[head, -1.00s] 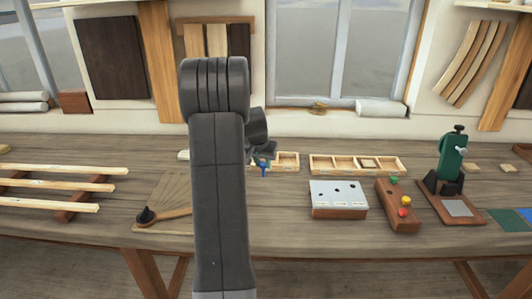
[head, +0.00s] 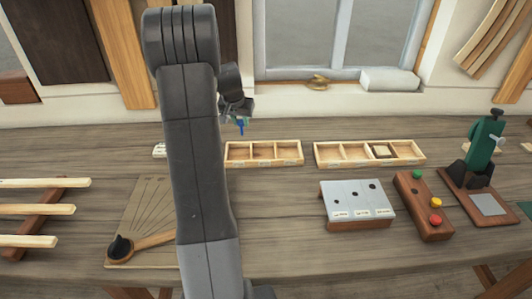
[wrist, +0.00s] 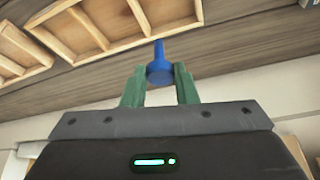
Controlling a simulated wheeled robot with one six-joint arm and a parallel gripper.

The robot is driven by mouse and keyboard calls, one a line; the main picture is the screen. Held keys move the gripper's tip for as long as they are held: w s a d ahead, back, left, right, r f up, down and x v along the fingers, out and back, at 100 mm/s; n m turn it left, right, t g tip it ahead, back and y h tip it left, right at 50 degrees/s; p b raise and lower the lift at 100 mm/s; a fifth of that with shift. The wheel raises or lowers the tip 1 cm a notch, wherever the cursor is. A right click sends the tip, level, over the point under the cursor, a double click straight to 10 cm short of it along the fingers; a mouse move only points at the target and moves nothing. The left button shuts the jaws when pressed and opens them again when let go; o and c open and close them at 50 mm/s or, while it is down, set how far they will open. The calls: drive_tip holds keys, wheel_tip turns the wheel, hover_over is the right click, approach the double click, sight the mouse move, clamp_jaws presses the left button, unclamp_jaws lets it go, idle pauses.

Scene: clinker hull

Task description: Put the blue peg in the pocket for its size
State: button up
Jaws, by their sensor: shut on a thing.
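My gripper (head: 237,114) is up above the back of the bench, partly hidden by my arm in the head view. It is shut on the blue peg (head: 241,128), held in the air behind the left wooden tray. In the wrist view the green fingers (wrist: 160,80) close on the wide end of the blue peg (wrist: 159,66), and its thin end points away from the gripper. A grey metal block (head: 352,190) with several round holes of differing size stands on a wooden base to the right. Its front labels are too small to read.
A wooden tray (head: 263,163) lies below the peg; another tray (head: 325,161) holds a pale square piece.

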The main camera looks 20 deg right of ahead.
drive_tip(key=shift+f+b, duration=1.25)
drive_tip(key=shift+f, duration=1.35)
drive_tip(key=o, duration=1)
drive_tip(key=shift+r, duration=0.1)
drive_tip(key=b+v, duration=0.2)
drive_tip(key=v, duration=1.1)
drive_tip(key=shift+s+a+r, duration=0.1)
drive_tip(key=shift+r, duration=0.3)
drive_tip(key=shift+f, duration=0.1)
drive_tip(key=p+x, duration=0.1)
drive_tip(key=x, duration=0.3)
drive_tip(key=p+x, duration=0.1)
drive_tip(key=x, duration=0.3)
drive_tip(key=p+x, duration=0.1)
drive_tip(key=x, duration=0.2)
drive_tip(key=shift+w+d+f, duration=0.15)
drive_tip(key=shift+w+d, duration=0.15)
drive_tip(key=shift+w, duration=0.25)
drive_tip(key=shift+r+p, duration=0.4)
